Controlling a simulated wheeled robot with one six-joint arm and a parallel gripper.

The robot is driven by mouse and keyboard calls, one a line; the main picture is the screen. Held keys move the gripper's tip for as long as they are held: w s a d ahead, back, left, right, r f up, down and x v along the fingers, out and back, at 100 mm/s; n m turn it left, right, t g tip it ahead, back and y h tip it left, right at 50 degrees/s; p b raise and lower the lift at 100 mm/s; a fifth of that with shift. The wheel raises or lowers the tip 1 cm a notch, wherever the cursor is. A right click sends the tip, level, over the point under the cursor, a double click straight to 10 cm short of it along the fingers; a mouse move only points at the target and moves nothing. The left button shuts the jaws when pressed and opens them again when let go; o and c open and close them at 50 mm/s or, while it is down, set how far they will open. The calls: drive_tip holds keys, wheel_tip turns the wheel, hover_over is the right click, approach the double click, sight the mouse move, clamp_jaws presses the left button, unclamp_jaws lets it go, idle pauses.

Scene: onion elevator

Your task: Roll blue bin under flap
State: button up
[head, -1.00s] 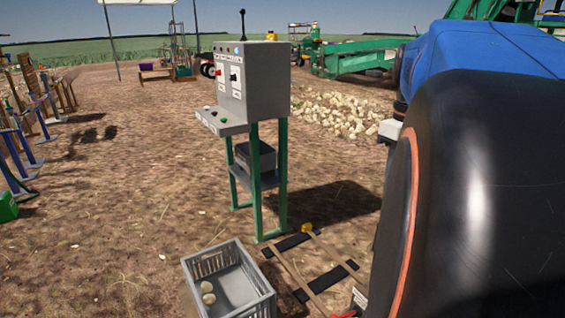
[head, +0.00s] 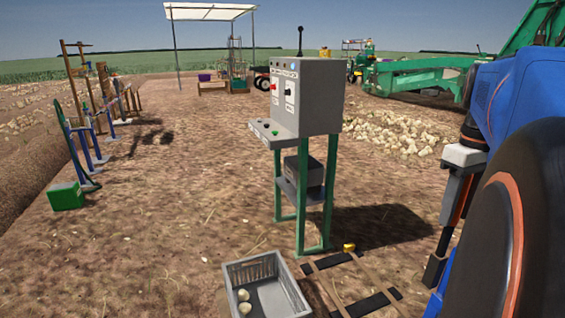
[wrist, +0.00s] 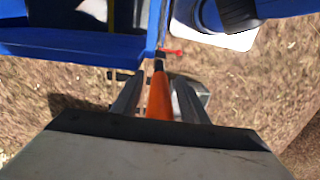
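A blue bin-like body (wrist: 80,42) fills the upper left of the wrist view; its panel edge lies just beyond my fingers. A small red part (wrist: 172,51) sticks out by its right corner. That arm hides much of the right side. I cannot make out a flap in either view.
A grey control box (head: 310,97) stands on green legs. A grey crate (head: 290,285) with pale onions sits in front, beside a wooden frame with black strips (head: 367,303). A green box (head: 66,195) lies left. Open dirt spreads at centre left.

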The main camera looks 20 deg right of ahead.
wheel_tip(320, 180, up, 17)
drive_tip(key=shift+r, duration=0.1)
idle(0.4)
idle(0.5)
